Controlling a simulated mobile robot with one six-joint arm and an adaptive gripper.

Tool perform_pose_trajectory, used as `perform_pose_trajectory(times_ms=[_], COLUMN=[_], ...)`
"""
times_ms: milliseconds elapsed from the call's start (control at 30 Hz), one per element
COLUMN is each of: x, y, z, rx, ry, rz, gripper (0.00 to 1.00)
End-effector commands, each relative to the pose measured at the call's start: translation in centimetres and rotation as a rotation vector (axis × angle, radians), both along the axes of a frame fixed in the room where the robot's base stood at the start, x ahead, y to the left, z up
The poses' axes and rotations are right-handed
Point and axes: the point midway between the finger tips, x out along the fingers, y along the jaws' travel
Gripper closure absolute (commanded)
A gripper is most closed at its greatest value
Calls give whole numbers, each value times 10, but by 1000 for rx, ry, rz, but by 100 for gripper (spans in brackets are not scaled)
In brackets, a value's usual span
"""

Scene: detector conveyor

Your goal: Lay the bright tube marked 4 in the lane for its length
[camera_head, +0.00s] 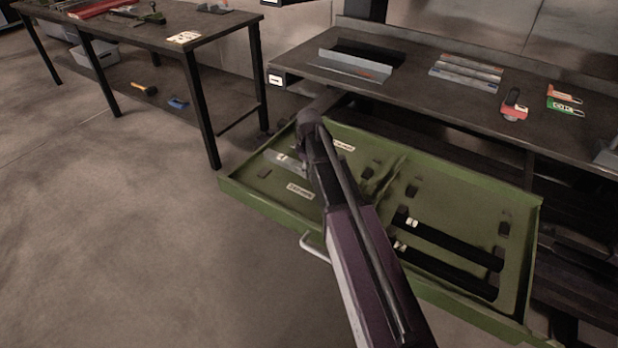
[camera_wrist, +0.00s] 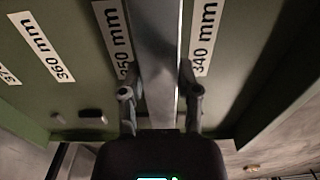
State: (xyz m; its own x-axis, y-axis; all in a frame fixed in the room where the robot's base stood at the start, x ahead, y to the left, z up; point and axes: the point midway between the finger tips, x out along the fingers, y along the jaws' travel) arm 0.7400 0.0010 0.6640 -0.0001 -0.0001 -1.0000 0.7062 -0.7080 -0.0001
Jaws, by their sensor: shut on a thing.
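The bright tube (camera_wrist: 155,40) runs away from my gripper (camera_wrist: 158,92) in the wrist view, between its two fingers. My gripper is shut on the tube. The tube appears over the green drawer (camera_wrist: 35,100), between the 350 mm label (camera_wrist: 115,40) and the 340 mm label (camera_wrist: 203,35). I cannot tell whether it touches the drawer floor. In the head view, a pale end of the tube (camera_head: 288,162) with a white tag shows left of my arm. My arm hides the rest of the tube and the gripper. The number on the tag is too small to read.
A 360 mm label (camera_wrist: 42,47) lies farther left in the wrist view. Two dark tubes (camera_head: 450,243) with white tags lie in the drawer's right half. Small dark blocks stand on the drawer floor. A workbench (camera_head: 420,85) stands behind the drawer.

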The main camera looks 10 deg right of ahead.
Motion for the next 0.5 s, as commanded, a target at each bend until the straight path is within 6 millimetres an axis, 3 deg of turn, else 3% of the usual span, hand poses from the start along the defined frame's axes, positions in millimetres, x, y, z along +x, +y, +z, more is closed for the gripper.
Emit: perform_pose_trajectory(times_ms=[300, 500], x=[0, 0], y=[0, 0], z=[-26, -30], rx=[0, 0], ry=[0, 0], rz=[0, 0], gripper=[100, 100])
